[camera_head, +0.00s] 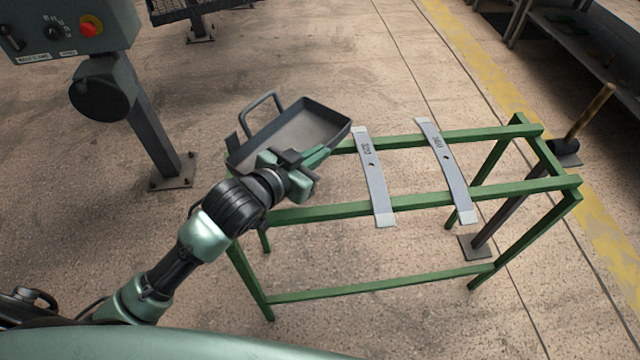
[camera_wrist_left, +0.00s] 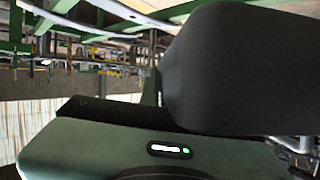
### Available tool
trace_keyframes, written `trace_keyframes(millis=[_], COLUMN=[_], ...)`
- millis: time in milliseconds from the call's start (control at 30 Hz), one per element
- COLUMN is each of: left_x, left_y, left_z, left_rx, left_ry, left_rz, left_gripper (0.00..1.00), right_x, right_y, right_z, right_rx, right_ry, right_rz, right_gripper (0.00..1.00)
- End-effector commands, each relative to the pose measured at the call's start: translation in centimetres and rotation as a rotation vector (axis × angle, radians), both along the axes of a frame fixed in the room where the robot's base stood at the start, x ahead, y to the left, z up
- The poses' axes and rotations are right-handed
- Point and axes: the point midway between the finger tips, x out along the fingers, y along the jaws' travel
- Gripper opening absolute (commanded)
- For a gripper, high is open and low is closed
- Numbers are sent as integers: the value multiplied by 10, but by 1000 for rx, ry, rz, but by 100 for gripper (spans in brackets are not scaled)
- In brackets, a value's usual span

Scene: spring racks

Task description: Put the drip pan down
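The dark grey drip pan (camera_head: 298,132) is in the head view, over the left end of the green rack (camera_head: 420,202). It is shallow, rectangular and empty, with a loop handle on its far side. My left gripper (camera_head: 312,160) is at the pan's near side and appears shut on it; the fingers' contact is hidden. I cannot tell whether the pan touches the rack. In the left wrist view a large dark surface, probably the pan (camera_wrist_left: 240,70), fills the upper right. My right gripper is in neither view.
Two grey leaf springs (camera_head: 374,180) (camera_head: 446,170) lie across the rack's rails, right of the pan. A control box (camera_head: 70,30) on a post stands at left. A long-handled tool (camera_head: 590,110) stands beyond the rack's right end. A shelf (camera_head: 590,50) is at top right.

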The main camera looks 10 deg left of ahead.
Motion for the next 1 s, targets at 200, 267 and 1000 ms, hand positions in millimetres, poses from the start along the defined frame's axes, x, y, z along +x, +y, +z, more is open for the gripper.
trace_keyframes(millis=[200,267,1000], left_x=[0,0,1], left_y=[0,0,0], left_z=[-48,-54,-103], left_rx=[2,2,1], left_ry=[-2,-3,-6], left_rz=[0,1,0], left_gripper=[0,0,0], right_x=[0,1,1], right_y=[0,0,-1], right_z=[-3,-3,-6], right_rx=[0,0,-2], right_ry=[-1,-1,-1], right_rz=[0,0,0], right_gripper=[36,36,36])
